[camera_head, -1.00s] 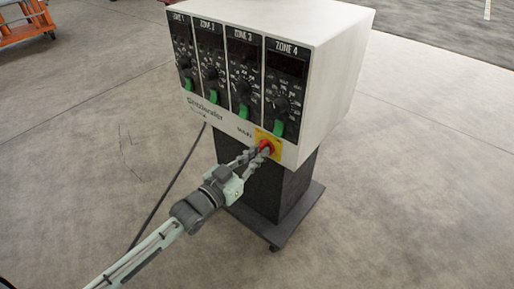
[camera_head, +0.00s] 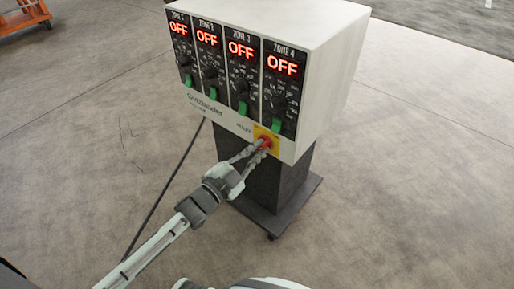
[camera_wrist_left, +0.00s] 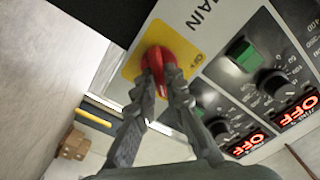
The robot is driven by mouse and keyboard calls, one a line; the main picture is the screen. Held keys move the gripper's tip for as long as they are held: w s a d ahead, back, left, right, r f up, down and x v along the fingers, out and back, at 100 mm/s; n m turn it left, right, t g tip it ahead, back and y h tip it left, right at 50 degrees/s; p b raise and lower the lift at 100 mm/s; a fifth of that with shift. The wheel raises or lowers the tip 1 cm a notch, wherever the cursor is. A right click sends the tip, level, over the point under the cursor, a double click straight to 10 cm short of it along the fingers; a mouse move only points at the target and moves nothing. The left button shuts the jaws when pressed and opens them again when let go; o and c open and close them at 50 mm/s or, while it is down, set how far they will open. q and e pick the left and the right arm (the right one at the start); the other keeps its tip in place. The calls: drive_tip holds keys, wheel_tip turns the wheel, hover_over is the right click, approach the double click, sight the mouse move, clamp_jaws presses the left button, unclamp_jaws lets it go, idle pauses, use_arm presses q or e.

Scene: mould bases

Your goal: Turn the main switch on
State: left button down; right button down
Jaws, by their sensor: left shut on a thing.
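The main switch (camera_head: 264,142) is a red rotary knob on a yellow plate, low on the right of the white control box (camera_head: 335,70). My left gripper (camera_head: 258,148) is shut on the red knob. In the left wrist view the fingers of my left gripper (camera_wrist_left: 163,90) grip the red knob (camera_wrist_left: 158,62), and the word MAIN is printed beside the yellow plate (camera_wrist_left: 133,66). Four zone panels on the box have displays that read OFF in lit red, such as the zone 4 display (camera_head: 282,65). My right gripper is not in view.
Green switches, such as the zone 4 one (camera_head: 277,125), sit below the dials near the main switch. The box stands on a dark pedestal (camera_head: 275,185) with a wheeled base. A black cable runs down at left. An orange cart (camera_head: 22,20) stands far left. The floor around is clear.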

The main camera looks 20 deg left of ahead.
use_arm(q)
drive_tip(key=shift+m, duration=0.3)
drive_tip(key=c, duration=1.6)
unclamp_jaws()
drive_tip(key=v, duration=1.2)
